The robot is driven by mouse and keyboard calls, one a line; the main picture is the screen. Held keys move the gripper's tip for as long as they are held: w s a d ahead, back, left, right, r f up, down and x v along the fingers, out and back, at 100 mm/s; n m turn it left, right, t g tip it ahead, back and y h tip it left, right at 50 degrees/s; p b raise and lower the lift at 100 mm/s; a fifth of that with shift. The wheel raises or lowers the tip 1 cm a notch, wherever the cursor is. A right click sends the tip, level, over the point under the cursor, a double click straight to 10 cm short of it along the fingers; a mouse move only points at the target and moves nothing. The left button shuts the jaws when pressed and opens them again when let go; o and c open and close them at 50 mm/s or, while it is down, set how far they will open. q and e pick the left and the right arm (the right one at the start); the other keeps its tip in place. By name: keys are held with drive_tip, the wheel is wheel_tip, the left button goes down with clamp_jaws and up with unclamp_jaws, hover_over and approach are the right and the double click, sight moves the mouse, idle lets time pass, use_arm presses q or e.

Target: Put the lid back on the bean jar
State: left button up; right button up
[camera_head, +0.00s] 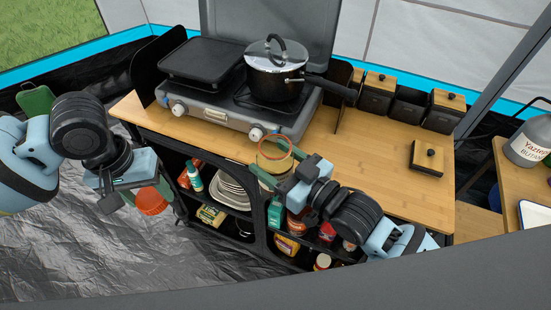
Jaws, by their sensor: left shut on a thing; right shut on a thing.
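My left gripper (138,196) is shut on a round orange-red lid (152,202) with a ridged edge. It holds the lid in the air left of the counter, above the dark ground sheet. My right gripper (277,165) is shut on a clear jar (272,157) with an open round rim, at the front edge of the counter. The jar looks upright. Its lower part is hidden by the gripper, and I cannot tell whether it touches the counter or what is inside. The lid and jar are well apart.
A gas stove (234,125) with a lidded pot (275,82) stands on the wooden counter (385,190). Shelves below hold plates (230,190). The middle of the counter is clear.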

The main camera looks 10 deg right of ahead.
use_arm(q)
drive_tip(key=w+d+r, duration=0.1)
drive_tip(key=d+r, duration=0.4)
drive_tip(key=d, duration=0.3)
drive_tip(key=w+d+r, duration=0.2)
drive_tip(key=d+r, duration=0.3)
drive_tip(key=d, duration=0.3)
drive_tip(key=w+d+r+m+y, duration=0.1)
drive_tip(key=d+r, duration=0.5)
drive_tip(key=d, duration=0.3)
drive_tip(key=shift+w, duration=0.25)
drive_tip(key=shift+d+f, duration=0.1)
drive_tip(key=shift+f, duration=0.05)
wheel_tip(320, 180, down, 4)
drive_tip(key=shift+r, duration=0.1)
drive_tip(key=shift+s, duration=0.15)
